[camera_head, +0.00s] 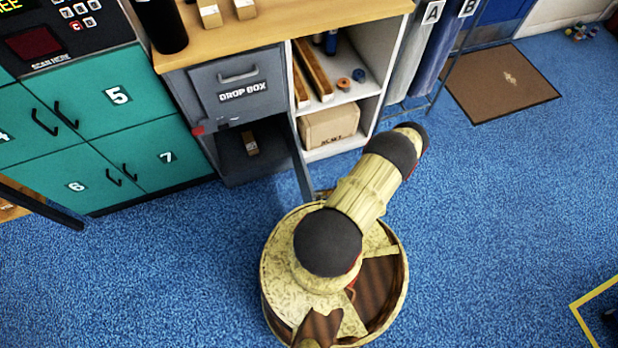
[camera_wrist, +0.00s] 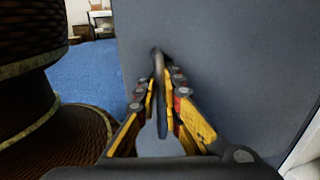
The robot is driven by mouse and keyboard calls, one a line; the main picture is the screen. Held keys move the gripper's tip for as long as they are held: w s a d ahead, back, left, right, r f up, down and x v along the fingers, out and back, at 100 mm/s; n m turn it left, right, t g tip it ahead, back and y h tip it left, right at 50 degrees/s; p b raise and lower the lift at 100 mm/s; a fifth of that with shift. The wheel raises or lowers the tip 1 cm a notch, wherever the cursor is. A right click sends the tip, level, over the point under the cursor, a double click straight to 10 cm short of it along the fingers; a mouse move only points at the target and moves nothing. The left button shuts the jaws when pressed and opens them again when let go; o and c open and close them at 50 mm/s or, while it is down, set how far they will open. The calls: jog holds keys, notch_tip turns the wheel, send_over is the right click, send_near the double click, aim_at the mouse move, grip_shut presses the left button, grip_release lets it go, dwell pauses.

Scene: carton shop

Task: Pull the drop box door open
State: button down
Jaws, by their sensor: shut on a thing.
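The grey drop box (camera_head: 238,90) stands under the wooden counter in the head view. Its lower door (camera_head: 300,165) is swung wide open on its right side and seen nearly edge-on. A small brown parcel (camera_head: 250,143) lies in the open lower compartment. In the wrist view the door's grey face (camera_wrist: 225,60) fills much of the picture. My gripper (camera_wrist: 163,78) is shut on the dark door handle (camera_wrist: 162,122), with yellow fingers on both sides of it. The gripper is hidden in the head view.
Teal numbered lockers (camera_head: 110,105) stand left of the drop box. Open shelves (camera_head: 345,75) with a carton (camera_head: 329,126) are on its right. A brown mat (camera_head: 500,82) lies at the upper right. Blue carpet (camera_head: 490,200) is clear around my base.

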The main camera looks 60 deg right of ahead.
jog(key=shift+d+v, duration=0.2)
jog(key=shift+v, duration=1.05)
jog(key=shift+w, duration=0.15)
jog(key=c, duration=2.3)
grip_release()
jog(key=shift+d, duration=0.1)
jog(key=v, duration=1.2)
jog(key=shift+f, duration=0.1)
